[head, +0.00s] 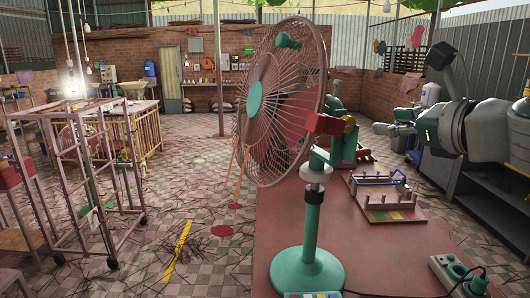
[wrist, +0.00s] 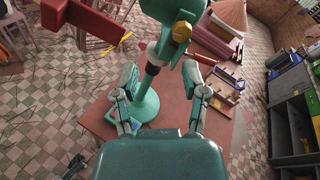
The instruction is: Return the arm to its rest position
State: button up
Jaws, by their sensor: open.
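My gripper (head: 388,126) is at the right in the head view, level and pointing left above the red table (head: 385,250). In the wrist view, the fingers of my gripper (wrist: 161,76) are spread apart with nothing held between them. A large fan (head: 285,105) with a teal stand is on the table, to the left of my gripper. The fan's round base (wrist: 143,108) shows between my fingers in the wrist view, farther off. I cannot tell the exact gap between fingers and fan.
A wooden tray with pegs (head: 390,202) lies on the table below my gripper. A power strip (head: 458,275) is at the front right. Dark shelving (head: 490,200) stands at the right. Metal frames (head: 100,190) stand at the left. The tiled floor between is mostly open.

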jog(key=s+a+f+n+g+h, duration=0.1)
jog(key=s+f+n+g+h, duration=0.1)
jog(key=s+f+n, duration=0.3)
jog(key=s+a+f+n+g+h, duration=0.2)
jog(key=s+f+n+g, duration=0.2)
jog(key=f+n, duration=0.9)
jog(key=s+a+f+n+g+h, duration=0.1)
jog(key=s+f+n, duration=0.6)
jog(key=f, duration=0.7)
jog(key=shift+s+a+f+n+g+h, duration=0.25)
jog(key=shift+s+f+n+g+h, duration=0.1)
jog(key=shift+n+g+h, duration=0.55)
